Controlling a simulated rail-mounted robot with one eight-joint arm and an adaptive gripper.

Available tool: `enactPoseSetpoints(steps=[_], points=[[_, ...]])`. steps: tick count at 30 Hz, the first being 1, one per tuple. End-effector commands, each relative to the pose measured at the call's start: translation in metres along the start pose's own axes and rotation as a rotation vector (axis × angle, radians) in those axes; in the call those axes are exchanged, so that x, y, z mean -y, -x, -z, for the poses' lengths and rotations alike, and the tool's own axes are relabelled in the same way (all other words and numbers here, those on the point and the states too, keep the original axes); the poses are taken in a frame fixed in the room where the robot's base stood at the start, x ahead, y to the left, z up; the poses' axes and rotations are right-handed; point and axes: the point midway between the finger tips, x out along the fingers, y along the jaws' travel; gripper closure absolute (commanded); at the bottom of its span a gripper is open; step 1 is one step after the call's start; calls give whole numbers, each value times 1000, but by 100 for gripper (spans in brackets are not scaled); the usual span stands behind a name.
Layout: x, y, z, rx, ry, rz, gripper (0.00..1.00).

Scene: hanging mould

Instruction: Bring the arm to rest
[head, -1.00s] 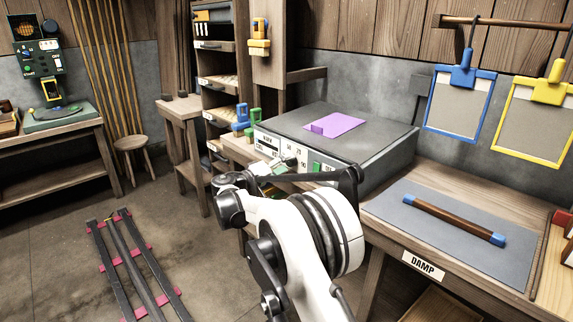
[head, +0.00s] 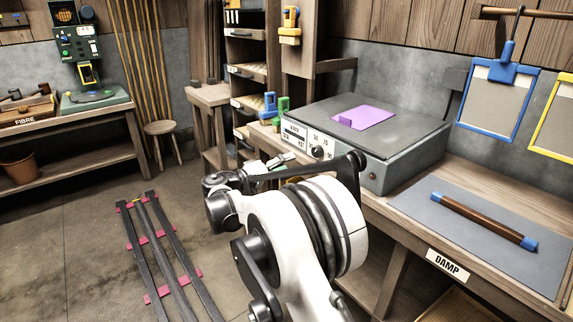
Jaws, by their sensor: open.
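My white and black arm rises from the bottom of the head view and is folded, with a dark link across its top in front of the bench. No held thing shows.
A brown roller (head: 478,220) with blue ends lies on a grey mat (head: 430,207). Blue (head: 493,98) and yellow (head: 553,118) frames hang at right. Dark floor rails (head: 165,255) lie left.

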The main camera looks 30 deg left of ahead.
Motion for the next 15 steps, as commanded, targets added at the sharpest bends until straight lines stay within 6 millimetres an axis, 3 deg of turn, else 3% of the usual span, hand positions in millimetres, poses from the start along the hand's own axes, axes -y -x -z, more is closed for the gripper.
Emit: enactPoseSetpoints(steps=[9,11,15], points=[[-4,-4,-1,6,1,4,49],[-12,-11,-3,17,3,13,49],[-47,-40,-14,67,11,58,49]])
